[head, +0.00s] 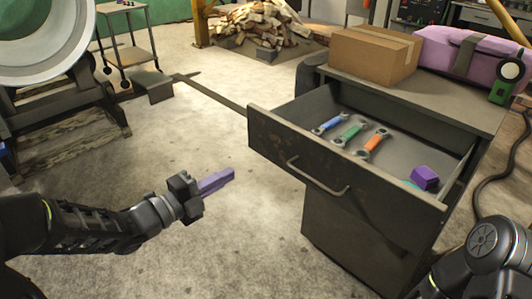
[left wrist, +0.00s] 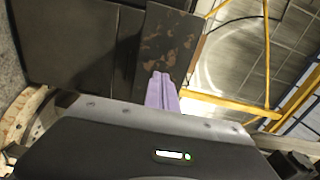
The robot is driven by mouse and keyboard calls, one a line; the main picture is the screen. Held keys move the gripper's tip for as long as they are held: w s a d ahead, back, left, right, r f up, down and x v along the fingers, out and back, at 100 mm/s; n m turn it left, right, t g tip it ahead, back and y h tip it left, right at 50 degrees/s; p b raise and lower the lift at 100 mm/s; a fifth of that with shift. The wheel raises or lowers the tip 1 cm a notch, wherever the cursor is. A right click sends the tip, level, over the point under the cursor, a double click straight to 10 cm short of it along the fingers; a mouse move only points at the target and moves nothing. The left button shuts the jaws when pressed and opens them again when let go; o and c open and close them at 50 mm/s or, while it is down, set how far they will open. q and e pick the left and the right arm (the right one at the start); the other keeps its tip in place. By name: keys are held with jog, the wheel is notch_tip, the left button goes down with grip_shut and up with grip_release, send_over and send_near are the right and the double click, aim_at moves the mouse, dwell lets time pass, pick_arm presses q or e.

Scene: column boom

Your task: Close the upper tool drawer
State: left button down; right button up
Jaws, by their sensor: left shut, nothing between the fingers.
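The upper tool drawer (head: 290,157) is pulled well out of the dark cabinet (head: 335,230) in the head view. Its front faces left and carries a bar handle (head: 318,178). Inside lie blue (head: 328,124), green (head: 348,134) and orange (head: 373,143) wrenches and a purple item (head: 425,177). My left gripper (head: 232,172), with purple fingers, is shut and empty, left of the drawer front and apart from it. In the left wrist view its fingers (left wrist: 162,92) point toward a dark, rust-flecked panel (left wrist: 170,40). My right arm shows at the lower right; its gripper is out of view.
A cardboard box (head: 372,55), a pink-purple bag (head: 465,55) and a green device (head: 507,80) sit on the cabinet top. A woodpile (head: 262,27) lies at the back. A wheeled cart (head: 128,45) stands at the upper left. The concrete floor left of the cabinet is clear.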

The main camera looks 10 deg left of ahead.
aim_at(276, 146)
pick_arm(q)
jog(key=shift+r, duration=0.25)
jog(key=x, duration=1.4)
jog(key=shift+r, duration=0.15)
jog(key=shift+w+d, duration=0.1)
